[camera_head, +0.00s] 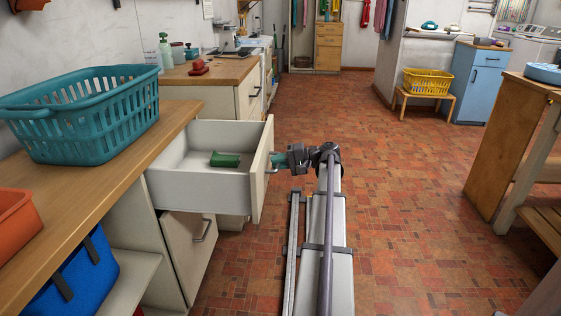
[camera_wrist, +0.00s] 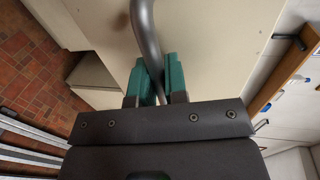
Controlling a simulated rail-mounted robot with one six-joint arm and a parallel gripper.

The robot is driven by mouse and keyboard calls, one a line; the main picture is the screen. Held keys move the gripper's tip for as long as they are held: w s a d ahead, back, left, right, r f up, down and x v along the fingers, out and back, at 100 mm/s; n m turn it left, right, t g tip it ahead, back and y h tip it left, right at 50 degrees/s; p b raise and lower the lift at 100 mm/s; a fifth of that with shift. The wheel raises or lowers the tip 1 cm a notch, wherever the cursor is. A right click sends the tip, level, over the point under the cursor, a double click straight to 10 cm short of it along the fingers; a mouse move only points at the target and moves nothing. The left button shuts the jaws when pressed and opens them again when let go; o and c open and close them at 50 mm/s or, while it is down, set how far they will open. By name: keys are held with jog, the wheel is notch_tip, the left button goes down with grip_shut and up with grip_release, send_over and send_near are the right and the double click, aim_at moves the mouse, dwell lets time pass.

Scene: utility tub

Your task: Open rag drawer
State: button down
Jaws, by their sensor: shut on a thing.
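The rag drawer (camera_head: 205,188) is a pale drawer pulled well out from the cabinet under the wooden counter on the left. A folded green cloth (camera_head: 225,159) lies inside it, and the rest of the visible drawer floor is bare. My gripper (camera_head: 279,160) is at the drawer's front panel (camera_head: 262,175) in the head view. In the wrist view the green fingers of my gripper (camera_wrist: 155,80) are shut on a curved grey handle (camera_wrist: 145,32). The pale drawer front (camera_wrist: 215,50) lies just beyond the handle.
A teal basket (camera_head: 90,112) stands on the counter (camera_head: 115,185). A lower cabinet front with a handle (camera_head: 195,245) is below the drawer. A yellow basket (camera_head: 427,82) sits on a small stand at the back. The brick-patterned floor (camera_head: 410,200) is clear to the right.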

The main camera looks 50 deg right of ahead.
jog(key=shift+s+d, duration=0.1)
jog(key=shift+s, duration=0.05)
jog(key=c, duration=1.2)
grip_release()
jog(key=shift+o, duration=0.2)
jog(key=p+v, duration=0.2)
jog(key=v, duration=0.9)
jog(key=shift+f, duration=0.1)
